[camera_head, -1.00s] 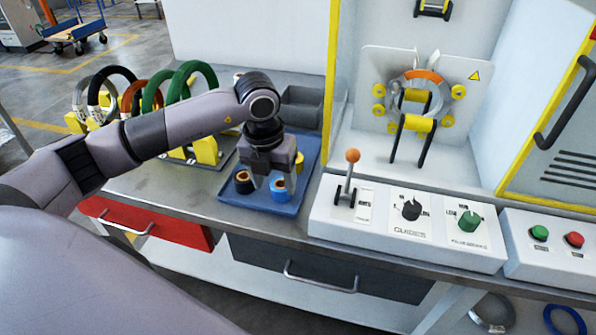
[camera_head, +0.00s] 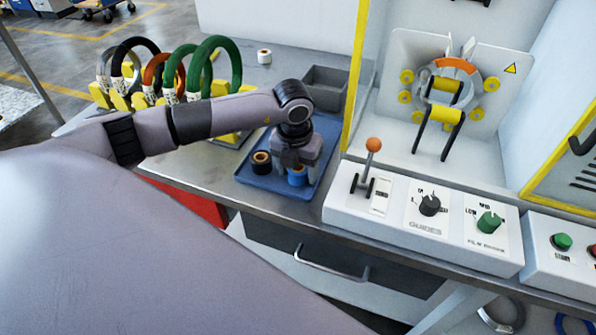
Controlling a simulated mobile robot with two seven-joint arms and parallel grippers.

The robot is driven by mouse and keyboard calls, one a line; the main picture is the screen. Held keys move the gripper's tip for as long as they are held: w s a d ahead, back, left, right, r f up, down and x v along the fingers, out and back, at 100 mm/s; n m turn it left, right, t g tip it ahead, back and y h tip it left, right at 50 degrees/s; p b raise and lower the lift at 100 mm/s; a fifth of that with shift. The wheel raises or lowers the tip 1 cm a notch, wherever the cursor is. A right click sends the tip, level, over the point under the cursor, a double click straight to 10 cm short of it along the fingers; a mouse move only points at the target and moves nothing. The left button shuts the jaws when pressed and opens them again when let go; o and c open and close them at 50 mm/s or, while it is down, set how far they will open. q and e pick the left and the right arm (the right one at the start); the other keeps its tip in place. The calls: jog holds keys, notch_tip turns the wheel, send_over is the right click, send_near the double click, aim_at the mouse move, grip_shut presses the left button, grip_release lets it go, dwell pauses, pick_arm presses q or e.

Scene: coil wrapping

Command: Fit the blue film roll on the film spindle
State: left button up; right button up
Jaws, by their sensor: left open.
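The blue film roll (camera_head: 297,178) stands in a blue tray (camera_head: 262,186) on the bench, partly hidden by my left gripper. My left gripper (camera_head: 296,171) is open and points down right over the blue roll. Whether its fingers touch the roll cannot be told. The wrapping machine's ring head (camera_head: 455,66), with an orange segment and yellow rollers, is at the right. I cannot make out clearly which part is the film spindle. My right gripper is not in view.
A black roll with an orange core (camera_head: 261,163) stands left of the blue roll in the tray. A grey bin (camera_head: 325,88) and racked coils (camera_head: 215,70) lie behind. A control box with an orange-knobbed lever (camera_head: 373,145) stands right of the tray.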

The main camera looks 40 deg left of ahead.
pick_arm(q)
jog(key=c, duration=0.8)
jog(key=shift+r, duration=0.15)
